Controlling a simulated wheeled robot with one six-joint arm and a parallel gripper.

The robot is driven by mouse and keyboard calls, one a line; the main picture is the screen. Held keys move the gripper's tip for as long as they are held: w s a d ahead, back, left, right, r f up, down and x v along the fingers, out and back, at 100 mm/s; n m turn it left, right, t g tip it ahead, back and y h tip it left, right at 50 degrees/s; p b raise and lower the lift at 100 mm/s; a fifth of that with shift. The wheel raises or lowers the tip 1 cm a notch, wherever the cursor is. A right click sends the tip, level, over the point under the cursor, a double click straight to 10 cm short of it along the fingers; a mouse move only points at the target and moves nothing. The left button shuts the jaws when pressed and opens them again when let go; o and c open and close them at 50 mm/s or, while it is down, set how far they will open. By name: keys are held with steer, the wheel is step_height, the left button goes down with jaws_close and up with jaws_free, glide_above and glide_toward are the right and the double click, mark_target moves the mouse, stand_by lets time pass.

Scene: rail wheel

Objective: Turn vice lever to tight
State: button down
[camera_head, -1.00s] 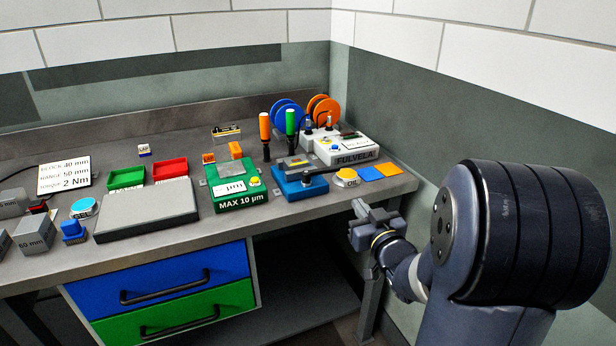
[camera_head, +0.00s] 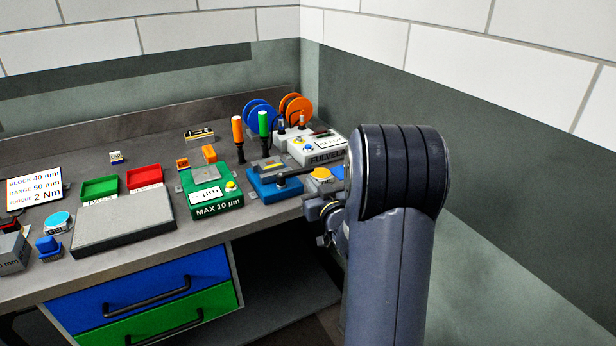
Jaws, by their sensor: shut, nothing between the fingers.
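A blue vice-like device (camera_head: 268,186) sits near the right end of the bench, with metal on top. A dark lever (camera_head: 297,174) with a round hub lies across its top, pointing right and slightly back. I cannot read a tight mark on it. My gripper (camera_head: 314,209) is at the bench's front edge, right of and nearer than the blue device. It looks apart from the lever and is shut and empty. My arm hides part of the gripper and the bench's right end.
A green MAX 10 µm box (camera_head: 213,197) stands left of the blue device. An orange and a green upright handle (camera_head: 263,124) stand behind it. A white FULVELA unit (camera_head: 318,150) and a yellow-topped button (camera_head: 321,174) are close on the right. Blue and green drawers (camera_head: 150,290) are below.

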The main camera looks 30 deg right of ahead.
mark_target(305, 172)
steer(key=shift+w+d, duration=0.1)
steer(key=shift+w, duration=1.45)
steer(key=shift+w, duration=0.15)
steer(key=shift+w+d+f+b, duration=0.1)
steer(key=shift+w+b, duration=0.05)
steer(key=shift+b, duration=0.15)
steer(key=shift+w+b, duration=0.15)
steer(key=shift+b, duration=0.15)
steer(key=shift+d+r, duration=0.1)
steer(key=shift+r, duration=0.3)
steer(key=shift+f, duration=0.1)
